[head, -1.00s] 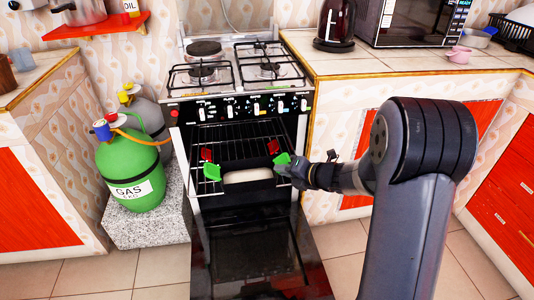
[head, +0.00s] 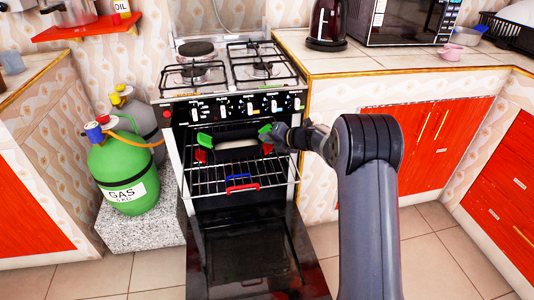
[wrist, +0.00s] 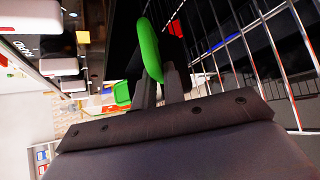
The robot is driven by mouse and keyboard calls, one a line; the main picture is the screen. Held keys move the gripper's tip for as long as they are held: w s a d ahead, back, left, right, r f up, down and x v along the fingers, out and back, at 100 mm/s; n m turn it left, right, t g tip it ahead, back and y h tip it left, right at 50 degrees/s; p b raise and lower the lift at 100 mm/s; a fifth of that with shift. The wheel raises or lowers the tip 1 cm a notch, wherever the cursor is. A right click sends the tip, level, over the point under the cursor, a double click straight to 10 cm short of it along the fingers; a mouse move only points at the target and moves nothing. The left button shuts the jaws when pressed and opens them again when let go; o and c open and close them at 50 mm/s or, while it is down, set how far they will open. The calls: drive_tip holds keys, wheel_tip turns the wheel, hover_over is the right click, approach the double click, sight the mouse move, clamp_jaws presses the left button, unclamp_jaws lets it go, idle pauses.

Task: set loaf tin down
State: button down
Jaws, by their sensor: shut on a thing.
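The loaf tin (head: 236,155) is dark with green handles and a pale loaf inside. In the head view it is inside the oven, over the back part of the wire rack (head: 270,172). I cannot tell whether it touches the rack. My gripper (head: 270,136) is at its right end, shut on the right green handle. In the wrist view the green handle (wrist: 150,50) stands between the fingers of my gripper (wrist: 160,82), with the rack wires (wrist: 250,50) to the right.
Red grips (head: 201,155) sit beside the tin; a red piece (head: 242,187) and a blue piece (head: 237,177) are at the rack's front. The oven door (head: 245,245) hangs open. A green gas cylinder (head: 122,175) stands left. The front of the rack is mostly clear.

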drive_tip(key=shift+w, duration=0.25)
drive_tip(key=shift+w+a+f, duration=0.1)
drive_tip(key=shift+f, duration=0.1)
drive_tip(key=shift+f+b, duration=1.7)
drive_tip(key=shift+f, duration=1.45)
drive_tip(key=shift+w+f, duration=0.15)
drive_tip(key=c, duration=1.5)
unclamp_jaws()
